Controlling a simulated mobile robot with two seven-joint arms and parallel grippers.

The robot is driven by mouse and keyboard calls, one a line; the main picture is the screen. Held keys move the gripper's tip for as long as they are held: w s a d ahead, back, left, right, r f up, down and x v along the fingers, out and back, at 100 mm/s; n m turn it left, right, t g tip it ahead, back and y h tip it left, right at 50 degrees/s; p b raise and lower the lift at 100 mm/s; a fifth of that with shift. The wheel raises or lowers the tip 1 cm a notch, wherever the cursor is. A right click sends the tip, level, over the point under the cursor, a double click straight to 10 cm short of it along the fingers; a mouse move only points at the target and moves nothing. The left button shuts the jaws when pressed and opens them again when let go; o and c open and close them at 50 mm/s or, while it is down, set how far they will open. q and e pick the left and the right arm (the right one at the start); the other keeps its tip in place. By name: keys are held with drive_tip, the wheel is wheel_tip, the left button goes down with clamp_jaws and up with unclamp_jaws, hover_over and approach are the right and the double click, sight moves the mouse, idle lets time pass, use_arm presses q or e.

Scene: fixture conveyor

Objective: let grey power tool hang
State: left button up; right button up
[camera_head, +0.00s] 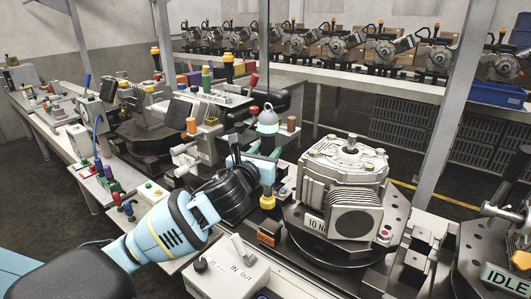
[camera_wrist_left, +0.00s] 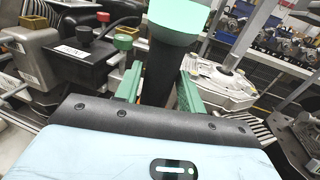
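The power tool (camera_head: 268,114) hangs upright from a thin cable in the head view, its pale top ringed in teal and a yellow piece below it. In the left wrist view its black handle (camera_wrist_left: 160,72) stands between two green fingers, under the teal-and-white top. My left gripper (camera_head: 262,166) reaches in from the lower left at the tool's height. In the left wrist view the fingers of my left gripper (camera_wrist_left: 160,85) flank the handle closely; I cannot tell whether both press on it. My right gripper is not in view.
A grey gearbox housing (camera_head: 345,180) sits on a dark round turntable (camera_head: 330,250) right of the tool. A control box (camera_head: 232,272) with a lever stands in front. Crowded fixtures (camera_head: 150,110) fill the left bench. More housings (camera_head: 340,45) line the back conveyor.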

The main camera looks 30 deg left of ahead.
use_arm(q)
drive_tip(key=o, duration=0.6)
drive_tip(key=shift+f, duration=0.15)
drive_tip(key=s, duration=0.5)
drive_tip(key=s+d, duration=0.1)
drive_tip(key=s, duration=0.1)
drive_tip(key=shift+s+d+r, duration=0.1)
drive_tip(key=shift+s+r, duration=0.1)
drive_tip(key=shift+s, duration=0.2)
